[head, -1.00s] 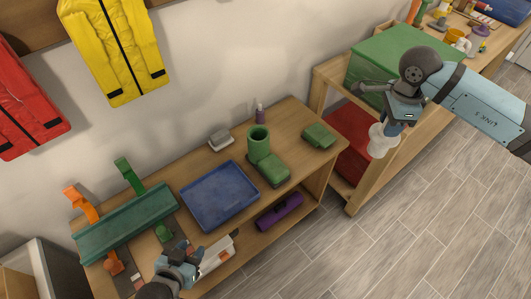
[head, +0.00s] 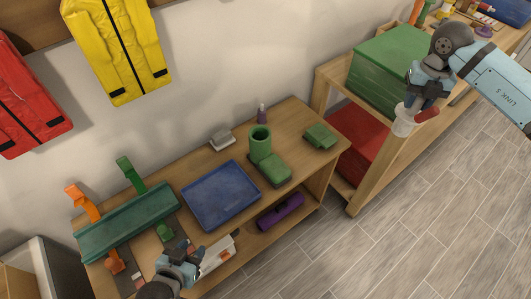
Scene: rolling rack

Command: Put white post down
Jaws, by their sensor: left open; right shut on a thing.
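My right gripper (head: 416,100) is shut on a white, rounded piece (head: 403,122), which I take as the white post. It hangs below the fingers in the air, in front of the wooden rack at the right. A small dark red piece (head: 428,115) shows beside it; I cannot tell whether they are joined. The fingers hide the upper part of the post. My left gripper (head: 188,257) is open at the front edge of the low bench, beside a long white item (head: 216,256); I cannot tell whether they touch.
The low wooden bench (head: 296,118) holds a blue tray (head: 222,196), a green boot (head: 270,170), a green block (head: 320,136) and a teal channel (head: 128,222). A purple case (head: 281,211) is on its lower shelf. A green box (head: 385,75) and red box (head: 360,145) stand in the rack.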

